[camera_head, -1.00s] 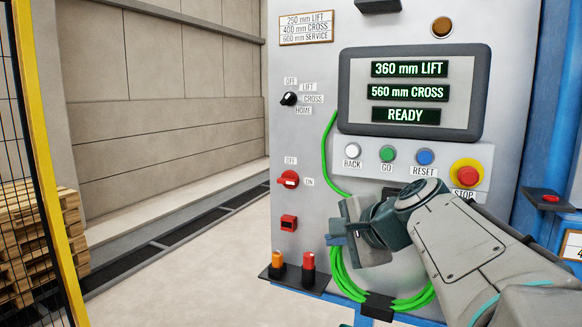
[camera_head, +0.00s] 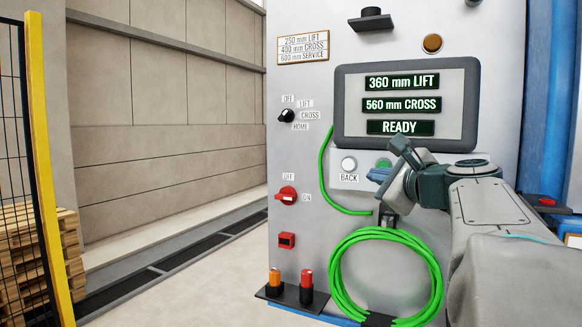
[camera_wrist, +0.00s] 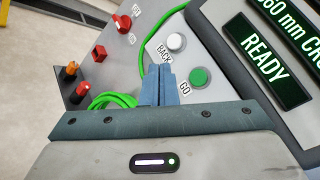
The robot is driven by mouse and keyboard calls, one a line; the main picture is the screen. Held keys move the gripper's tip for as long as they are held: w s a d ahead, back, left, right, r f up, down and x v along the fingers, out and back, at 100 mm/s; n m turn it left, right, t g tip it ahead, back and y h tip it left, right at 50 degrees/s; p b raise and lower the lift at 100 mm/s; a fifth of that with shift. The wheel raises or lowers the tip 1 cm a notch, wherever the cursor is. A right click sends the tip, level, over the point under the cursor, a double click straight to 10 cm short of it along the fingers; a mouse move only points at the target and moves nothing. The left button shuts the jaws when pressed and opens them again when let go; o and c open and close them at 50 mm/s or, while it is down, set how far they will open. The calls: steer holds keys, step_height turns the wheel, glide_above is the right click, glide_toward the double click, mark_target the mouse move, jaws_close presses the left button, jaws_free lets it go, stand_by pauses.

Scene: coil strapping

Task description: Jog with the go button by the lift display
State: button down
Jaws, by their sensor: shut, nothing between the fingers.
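The green GO button (camera_head: 384,162) sits below the display in the head view, partly hidden by my gripper. It shows whole in the wrist view (camera_wrist: 198,77), with its GO label below it. My gripper (camera_head: 377,175) is shut and empty, its blue fingertips (camera_wrist: 160,80) just left of the button in the wrist view; I cannot tell whether they touch the panel. The lift display (camera_head: 402,82) reads 360 mm LIFT, above 560 mm CROSS and READY.
The white BACK button (camera_head: 348,163) is left of GO. My arm hides the panel to the right. A black selector knob (camera_head: 287,115), a red switch (camera_head: 286,196) and a coiled green cable (camera_head: 342,280) are on the cabinet. A yellow-framed fence (camera_head: 45,170) stands at left.

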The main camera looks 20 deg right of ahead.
steer(key=w+d+p, duration=0.2)
steer(key=w+d, duration=0.3)
steer(key=d, duration=0.1)
steer(key=shift+w+d, duration=0.3)
steer(key=shift+w, duration=0.05)
stand_by(2.0)
steer(key=shift+w+d, duration=0.25)
steer(key=shift+d, duration=0.05)
